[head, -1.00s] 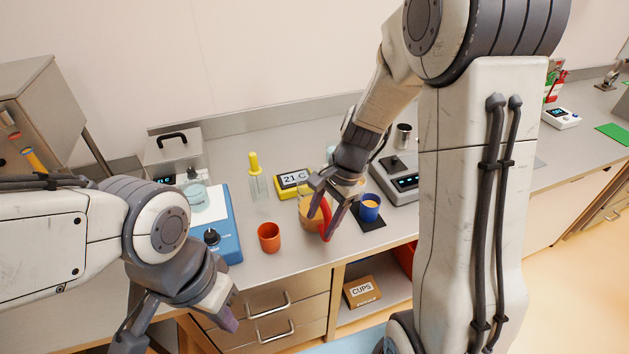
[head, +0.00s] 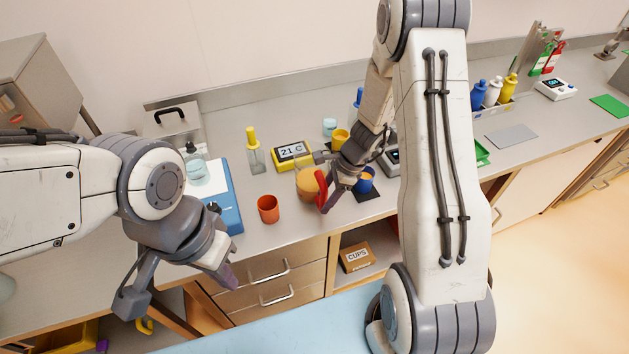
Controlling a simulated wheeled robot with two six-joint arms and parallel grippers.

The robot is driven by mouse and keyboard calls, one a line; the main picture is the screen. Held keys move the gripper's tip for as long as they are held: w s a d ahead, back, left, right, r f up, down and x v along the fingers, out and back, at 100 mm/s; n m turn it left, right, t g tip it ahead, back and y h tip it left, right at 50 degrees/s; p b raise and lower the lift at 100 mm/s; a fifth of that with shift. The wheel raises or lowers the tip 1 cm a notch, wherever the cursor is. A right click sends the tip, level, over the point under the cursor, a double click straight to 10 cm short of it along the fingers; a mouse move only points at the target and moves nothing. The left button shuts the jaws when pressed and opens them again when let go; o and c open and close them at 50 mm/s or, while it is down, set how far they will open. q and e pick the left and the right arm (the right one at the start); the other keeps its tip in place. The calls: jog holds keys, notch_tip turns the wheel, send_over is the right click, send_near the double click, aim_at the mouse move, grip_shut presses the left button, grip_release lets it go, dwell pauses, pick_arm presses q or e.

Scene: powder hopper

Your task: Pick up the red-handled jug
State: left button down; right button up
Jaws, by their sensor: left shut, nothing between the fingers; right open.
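The jug (head: 307,186) stands on the grey counter, with orange contents and a red handle (head: 322,188) at its front right. My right gripper (head: 322,184) is open at the handle, coming from the upper right; one finger lies behind the handle and the other in front of it. I cannot tell whether the fingers touch it. The gripper hides part of the jug's right side. My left gripper (head: 180,290) is at the lower left, in front of the counter, away from the jug, shut and empty.
An orange cup (head: 268,209) stands left of the jug, and a blue cup (head: 365,180) on a black mat close to its right. A yellow timer (head: 291,152) and a yellow cup (head: 340,139) stand behind. A blue hotplate (head: 228,210) is further left.

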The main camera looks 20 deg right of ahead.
jog(key=shift+x, duration=0.95)
jog(key=shift+c, duration=0.4)
grip_shut()
jog(key=shift+r, duration=0.1)
